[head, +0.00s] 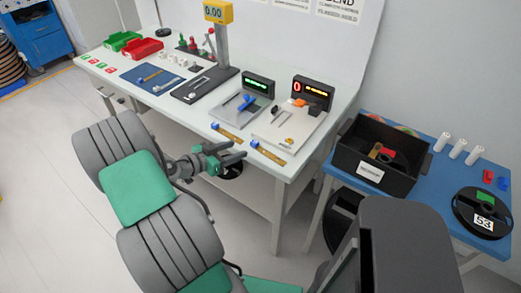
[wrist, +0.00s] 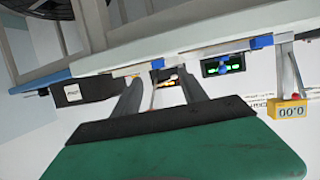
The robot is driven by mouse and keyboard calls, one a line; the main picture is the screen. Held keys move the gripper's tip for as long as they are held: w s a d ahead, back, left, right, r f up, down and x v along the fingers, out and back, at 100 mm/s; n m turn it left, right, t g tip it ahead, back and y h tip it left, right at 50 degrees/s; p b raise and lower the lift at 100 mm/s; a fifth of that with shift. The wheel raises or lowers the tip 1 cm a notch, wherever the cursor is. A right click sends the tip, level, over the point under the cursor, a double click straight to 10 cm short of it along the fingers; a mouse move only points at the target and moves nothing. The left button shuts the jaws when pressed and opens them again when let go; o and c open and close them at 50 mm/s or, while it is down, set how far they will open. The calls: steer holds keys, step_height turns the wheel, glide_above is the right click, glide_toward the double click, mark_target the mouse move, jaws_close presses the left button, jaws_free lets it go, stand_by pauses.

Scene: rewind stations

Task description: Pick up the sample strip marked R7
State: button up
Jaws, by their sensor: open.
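Two tan strips with blue ends lie at the front edge of the white bench: a left strip (head: 230,134) and a right strip (head: 268,152). Another tan strip (head: 150,78) lies on a blue mat further left. No marking on any strip is legible, so I cannot tell which is R7. My gripper (head: 238,150) is open and empty, in front of the bench edge near the two front strips.
Two small devices with lit displays (head: 258,84) (head: 313,92) stand behind the front strips. A black bin (head: 345,160) and a reel marked 53 (head: 482,212) sit on the blue table at right. Red and green trays (head: 146,48) (head: 123,40) are far left. Floor before the bench is open.

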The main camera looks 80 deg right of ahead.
mark_target(254, 142)
steer(key=p+x, duration=0.1)
steer(key=x, duration=0.7)
steer(key=shift+s+r+p, duration=0.15)
steer(key=shift+r+p, duration=0.1)
steer(key=shift+p, duration=0.1)
steer(key=shift+c, duration=0.2)
jaws_close()
